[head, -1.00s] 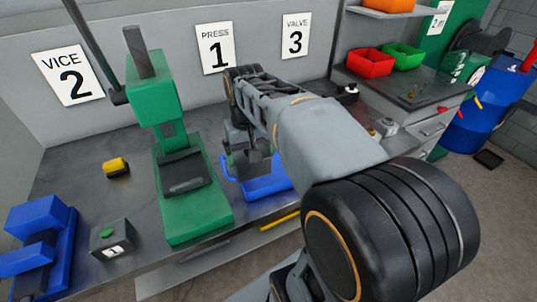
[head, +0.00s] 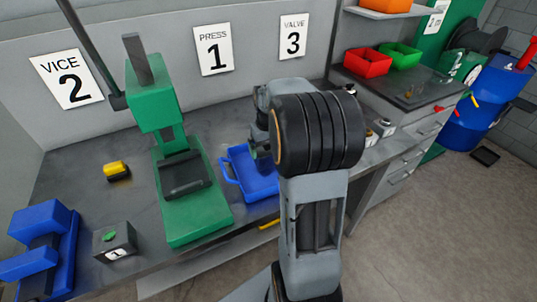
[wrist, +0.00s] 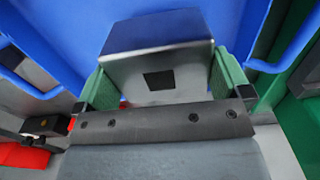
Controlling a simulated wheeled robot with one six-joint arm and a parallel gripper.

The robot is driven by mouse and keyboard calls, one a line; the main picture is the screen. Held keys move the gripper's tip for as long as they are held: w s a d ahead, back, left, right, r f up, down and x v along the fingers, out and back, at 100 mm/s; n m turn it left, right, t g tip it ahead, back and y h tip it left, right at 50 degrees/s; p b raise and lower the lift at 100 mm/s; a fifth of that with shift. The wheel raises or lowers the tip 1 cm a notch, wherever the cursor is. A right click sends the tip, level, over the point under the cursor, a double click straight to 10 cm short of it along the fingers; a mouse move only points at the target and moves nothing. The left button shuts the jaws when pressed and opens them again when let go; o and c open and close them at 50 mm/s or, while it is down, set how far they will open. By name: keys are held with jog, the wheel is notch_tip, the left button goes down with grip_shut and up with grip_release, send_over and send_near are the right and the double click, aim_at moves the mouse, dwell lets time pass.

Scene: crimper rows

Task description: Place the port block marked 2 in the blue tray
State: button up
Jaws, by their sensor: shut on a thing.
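The blue tray (head: 229,160) lies on the bench just right of the green press. My gripper is at the tray in the head view, mostly hidden by my own arm. In the wrist view my gripper (wrist: 160,68), with green fingers, is shut on a grey metal block (wrist: 190,58) with a dark square on its near face. The blue tray (wrist: 65,35) surrounds the block there. I cannot tell whether the block touches the tray floor. No number on the held block can be read.
The green press (head: 200,222) stands close left of the tray. Another dark block (head: 122,238) with a green top and white label sits near the blue vice (head: 62,250). A yellow-black item (head: 117,171) lies behind. Small blocks (head: 386,127) stand right of my arm.

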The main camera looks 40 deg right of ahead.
jog(key=shift+w+d+f, duration=0.15)
jog(key=shift+d+f, duration=0.15)
jog(key=shift+f, duration=1.5)
jog(key=shift+f, duration=0.15)
jog(key=o, duration=0.9)
